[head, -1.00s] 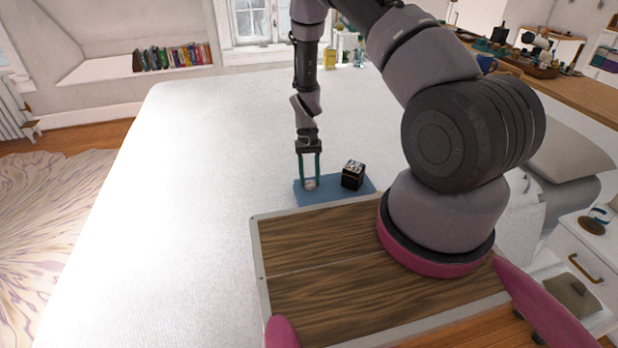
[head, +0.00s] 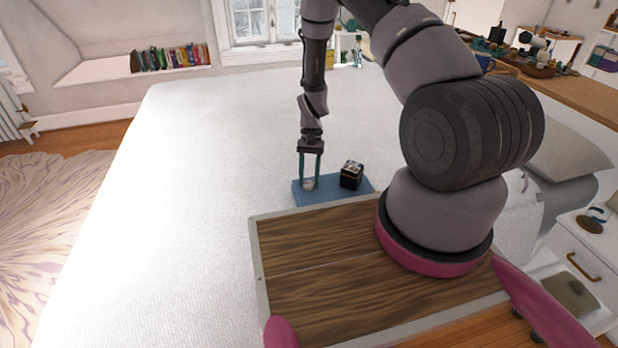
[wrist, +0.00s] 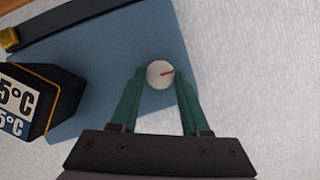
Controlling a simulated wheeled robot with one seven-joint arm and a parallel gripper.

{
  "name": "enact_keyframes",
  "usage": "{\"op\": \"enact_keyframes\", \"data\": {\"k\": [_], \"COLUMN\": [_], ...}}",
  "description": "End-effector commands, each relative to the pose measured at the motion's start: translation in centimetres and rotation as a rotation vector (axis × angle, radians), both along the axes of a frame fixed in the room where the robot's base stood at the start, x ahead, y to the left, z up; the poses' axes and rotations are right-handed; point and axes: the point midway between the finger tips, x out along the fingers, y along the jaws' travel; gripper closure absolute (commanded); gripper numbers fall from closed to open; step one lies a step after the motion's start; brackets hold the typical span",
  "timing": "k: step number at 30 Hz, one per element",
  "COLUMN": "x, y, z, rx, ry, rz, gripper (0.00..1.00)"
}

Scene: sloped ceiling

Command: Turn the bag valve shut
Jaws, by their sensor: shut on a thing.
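The valve is a small round white knob (wrist: 160,74) with a red mark on its face, set on a blue bag (wrist: 118,70). In the head view the knob (head: 309,184) sits at the left part of the blue bag (head: 333,194) on the bed. My gripper (head: 310,176) points down from above with its green fingers on either side of the knob, shut on it. In the wrist view my gripper (wrist: 160,90) has one finger at each side of the knob, and the red mark points right and slightly up.
A black box with a temperature label (wrist: 36,100) stands on the bag to the right of my gripper in the head view (head: 351,175). A dark bar with a yellow end (wrist: 70,18) lies along the bag's edge. The white bed (head: 190,180) is clear to the left.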

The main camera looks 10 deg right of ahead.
Motion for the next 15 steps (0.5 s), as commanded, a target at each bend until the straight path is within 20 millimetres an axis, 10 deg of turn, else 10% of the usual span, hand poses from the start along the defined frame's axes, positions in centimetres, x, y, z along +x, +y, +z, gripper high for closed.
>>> {"op": "enact_keyframes", "data": {"k": [1, 2, 4, 15], "x": [0.04, 0.04, 0.04, 0.14], "y": [0.03, 0.03, 0.03, -0.03], "z": [0.01, 0.00, 0.00, 0.29], "rx": [0.000, 0.000, 0.000, 0.000], "ry": [-0.001, -0.001, -0.001, -0.001], "rz": [0.000, 0.000, 0.000, 0.000], "gripper": [1.00, 0.51, 0.24, 0.24]}}
